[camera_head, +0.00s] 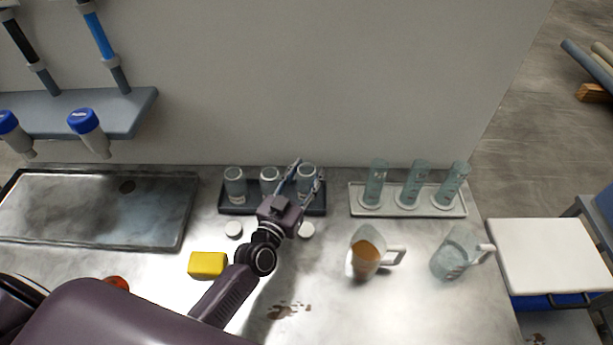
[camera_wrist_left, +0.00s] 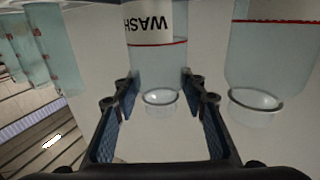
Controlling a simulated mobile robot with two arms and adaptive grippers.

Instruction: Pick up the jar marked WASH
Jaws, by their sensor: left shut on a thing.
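The jar marked WASH (camera_wrist_left: 158,55) is clear glass with a white label and a red line, and its lettering appears upside down in the left wrist view. In the head view I take it to be the rightmost jar (camera_head: 307,171) over the dark tray (camera_head: 240,210). My left gripper (camera_head: 309,181) has its two fingers on either side of this jar and is shut on it. In the left wrist view the fingertips (camera_wrist_left: 160,88) flank its lower part in the picture. Whether the jar touches the tray is hidden. My right gripper is not in view.
Two other jars (camera_head: 235,183) (camera_head: 269,181) stand left of it. Several cylinders stand on a white tray (camera_head: 357,205) to the right. Two jugs (camera_head: 366,250) (camera_head: 455,255), a yellow sponge (camera_head: 207,264) and white lids (camera_head: 233,229) are nearer. A wall (camera_head: 300,80) rises behind.

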